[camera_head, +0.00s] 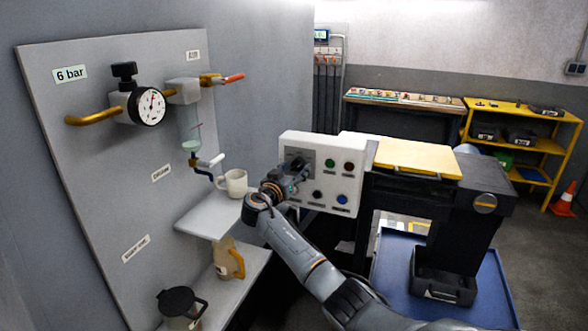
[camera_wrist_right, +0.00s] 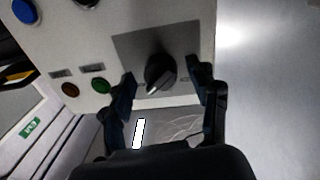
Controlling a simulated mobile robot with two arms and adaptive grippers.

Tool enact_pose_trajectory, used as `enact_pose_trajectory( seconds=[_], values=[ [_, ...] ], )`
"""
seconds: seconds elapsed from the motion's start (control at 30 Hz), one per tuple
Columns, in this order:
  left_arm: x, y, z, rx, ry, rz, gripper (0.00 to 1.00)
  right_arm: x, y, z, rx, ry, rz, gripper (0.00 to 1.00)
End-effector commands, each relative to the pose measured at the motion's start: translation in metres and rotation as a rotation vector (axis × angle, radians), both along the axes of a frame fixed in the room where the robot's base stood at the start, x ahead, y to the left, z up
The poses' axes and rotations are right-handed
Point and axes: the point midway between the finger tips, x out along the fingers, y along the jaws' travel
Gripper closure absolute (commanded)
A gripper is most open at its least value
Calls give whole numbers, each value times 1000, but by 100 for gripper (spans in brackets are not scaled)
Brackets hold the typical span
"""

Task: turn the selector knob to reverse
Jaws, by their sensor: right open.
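The selector knob (camera_wrist_right: 160,74) is black with a pale pointer line and sits on a grey plate on the white control panel (camera_head: 318,150). In the right wrist view it stands between the two fingers of my right gripper (camera_wrist_right: 165,92), which is open, with a gap on each side of the knob. The small labels beside the knob are too blurred to read. In the head view my right gripper (camera_head: 300,170) is in front of the panel's left part and partly covers the knob. My left gripper is not in view.
Green (camera_head: 329,163), red, black and blue buttons (camera_head: 342,199) are on the panel right of the gripper. A white mug (camera_head: 233,183) stands on a shelf close to my right wrist. A gauge board (camera_head: 100,180) is at left, a yellow-topped machine (camera_head: 415,158) at right.

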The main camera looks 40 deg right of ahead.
Motion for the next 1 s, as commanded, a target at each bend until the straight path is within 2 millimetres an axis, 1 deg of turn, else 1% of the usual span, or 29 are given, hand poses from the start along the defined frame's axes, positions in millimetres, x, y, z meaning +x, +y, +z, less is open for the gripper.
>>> enact_pose_trajectory(
  seconds=[0.17,0.2,0.27,0.3,0.37,0.4,0.43,0.77,1.0],
  values=[
    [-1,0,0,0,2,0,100,0,0,0,0,0,0,40],
    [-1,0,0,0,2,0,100,0,0,0,0,0,0,48],
    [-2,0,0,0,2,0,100,0,0,0,0,0,0,60],
    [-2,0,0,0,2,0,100,0,0,0,0,0,0,69],
    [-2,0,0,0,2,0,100,0,0,0,0,0,0,81],
    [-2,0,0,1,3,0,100,0,0,0,0,0,0,89],
    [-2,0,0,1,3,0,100,0,0,0,0,0,0,94],
    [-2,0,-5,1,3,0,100,0,0,-1,-19,35,-1,94],
    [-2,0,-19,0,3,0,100,-1,0,-3,-84,162,-1,94]
  ],
)
